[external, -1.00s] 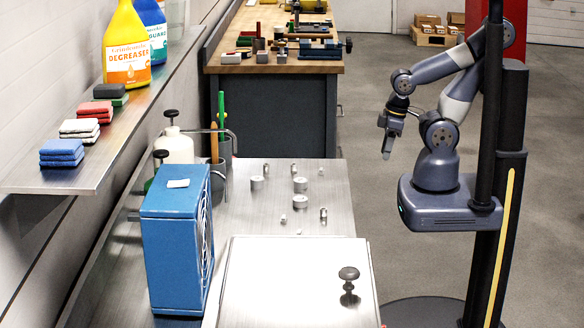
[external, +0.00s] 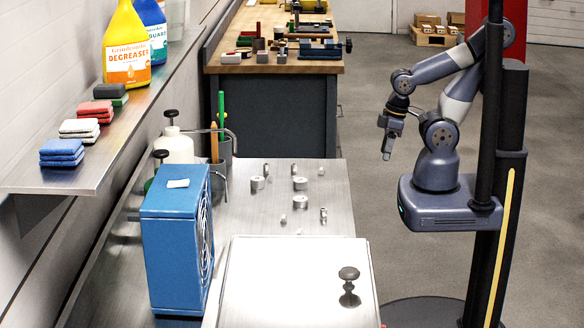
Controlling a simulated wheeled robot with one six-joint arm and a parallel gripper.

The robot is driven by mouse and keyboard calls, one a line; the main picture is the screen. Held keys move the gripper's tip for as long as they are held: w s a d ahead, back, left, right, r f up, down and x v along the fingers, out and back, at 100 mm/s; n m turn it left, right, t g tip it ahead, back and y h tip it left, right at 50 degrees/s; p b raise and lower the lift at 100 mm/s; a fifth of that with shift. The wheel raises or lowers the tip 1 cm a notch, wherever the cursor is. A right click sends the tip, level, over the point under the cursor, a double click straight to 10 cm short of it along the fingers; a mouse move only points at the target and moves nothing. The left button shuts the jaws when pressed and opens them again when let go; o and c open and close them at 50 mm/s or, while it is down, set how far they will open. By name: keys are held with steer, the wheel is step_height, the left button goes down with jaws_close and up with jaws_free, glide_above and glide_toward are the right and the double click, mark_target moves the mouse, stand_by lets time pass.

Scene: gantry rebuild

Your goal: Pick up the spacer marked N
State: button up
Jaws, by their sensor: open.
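Several small metal cylinders lie on the steel bench (external: 328,180). Three are wider and ring-like: one at the left (external: 257,183), one at the upper right (external: 300,184) and one lower down (external: 301,202). Slimmer ones stand nearby, such as one at the back (external: 294,168) and one at the right (external: 323,214). They are too small for me to read any marking, so I cannot tell which spacer bears the N. My gripper (external: 386,155) is open and empty. It hangs pointing down, to the right of the bench and apart from the parts.
A blue box with a fan grille (external: 172,245) stands at the bench's left. A lidded metal cover with a black knob (external: 270,285) fills the front. A white bottle (external: 176,147) and a cup with pens (external: 222,150) stand behind. A shelf (external: 75,178) overhangs the left.

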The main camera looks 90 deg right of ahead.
steer(key=shift+o, duration=1)
steer(key=shift+s+f, duration=0.1)
